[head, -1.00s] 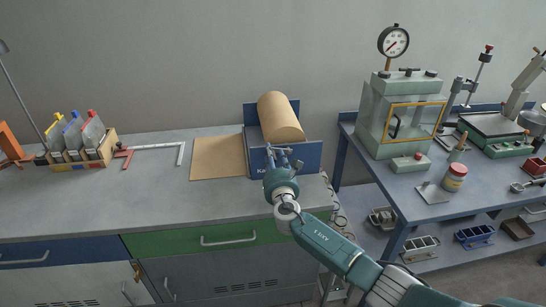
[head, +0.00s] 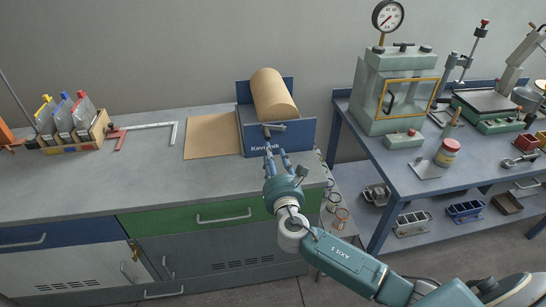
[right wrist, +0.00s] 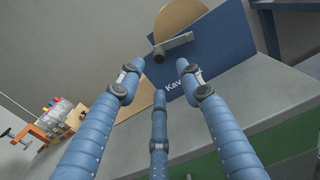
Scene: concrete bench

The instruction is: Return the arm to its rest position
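My right arm reaches in from the lower right in the head view. Its gripper (head: 275,160) has blue jointed fingers, points at the blue paper-roll holder (head: 228,136) and sits in front of it, over the bench's front part. In the right wrist view the gripper (right wrist: 160,75) has its fingers spread apart with nothing between them. The grey handle (head: 272,128) on the holder's front stands clear beyond the fingertips; it also shows in the right wrist view (right wrist: 172,45). My left gripper is not in view.
A brown paper roll (head: 272,95) lies in the holder, with a brown sheet (head: 212,136) to its left. A metal square (head: 150,126) and a rack of colour-topped plates (head: 98,130) stand further left. A blue table (head: 400,170) with a glass-fronted press (head: 400,92) is at right.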

